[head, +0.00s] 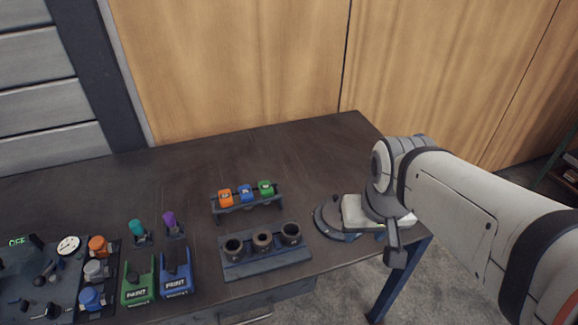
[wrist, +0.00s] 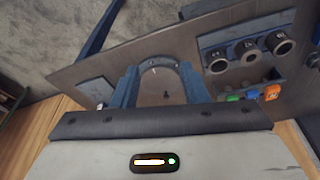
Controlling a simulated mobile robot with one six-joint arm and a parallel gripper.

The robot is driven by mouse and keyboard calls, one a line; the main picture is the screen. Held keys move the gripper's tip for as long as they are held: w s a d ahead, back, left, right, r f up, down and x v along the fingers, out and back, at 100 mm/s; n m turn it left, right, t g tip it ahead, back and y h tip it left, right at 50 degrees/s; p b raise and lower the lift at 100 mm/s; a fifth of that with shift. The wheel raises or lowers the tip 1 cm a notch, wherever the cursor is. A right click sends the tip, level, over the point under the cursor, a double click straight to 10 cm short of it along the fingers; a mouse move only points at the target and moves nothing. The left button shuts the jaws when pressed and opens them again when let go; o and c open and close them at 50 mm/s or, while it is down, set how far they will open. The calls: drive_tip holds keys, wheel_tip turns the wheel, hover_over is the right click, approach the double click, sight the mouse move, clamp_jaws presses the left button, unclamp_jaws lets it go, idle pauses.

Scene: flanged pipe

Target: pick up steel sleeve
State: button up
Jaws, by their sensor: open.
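Three short hollow cylinders stand upright in a dark block (head: 268,268) at the table's front: a left one (head: 234,248), a browner middle one (head: 262,241) and a right one (head: 291,233). They also show at the upper right of the wrist view. I cannot tell which is the steel sleeve. My gripper (wrist: 160,78) is open and empty, its two blue fingers apart over a round flange (wrist: 153,64). In the head view it is right of the block, and the arm hides part of the flange (head: 330,217).
A rack with orange, blue and green pieces (head: 245,194) stands behind the block. Green (head: 138,282) and blue (head: 176,275) PAINT boxes and a control panel (head: 45,285) are at the left. The table's back (head: 310,145) is clear.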

drive_tip(key=shift+o, duration=0.8)
drive_tip(key=shift+w+a, duration=0.15)
drive_tip(key=shift+w, duration=0.1)
drive_tip(key=o, duration=0.4)
drive_tip(key=shift+m+g, duration=0.6)
drive_tip(key=shift+g, duration=0.1)
drive_tip(key=w+a+f, duration=0.1)
drive_tip(key=w, duration=0.1)
drive_tip(key=w+a, duration=0.2)
drive_tip(key=w+a+f+p, duration=0.1)
drive_tip(key=w+a, duration=0.1)
drive_tip(key=shift+w+a+f, duration=0.25)
drive_tip(key=shift+w+f, duration=0.05)
drive_tip(key=shift+w, duration=0.05)
drive_tip(key=m+g, duration=0.1)
approach(291, 229)
drive_tip(key=s, duration=0.2)
drive_tip(key=shift+m, duration=0.3)
drive_tip(key=shift+w+f+p, duration=0.1)
drive_tip(key=shift+f+p, duration=0.25)
drive_tip(key=shift+f, duration=1.6)
drive_tip(key=shift+w+f+p, duration=0.15)
drive_tip(key=shift+f+p, duration=0.2)
drive_tip(key=shift+f, duration=1.6)
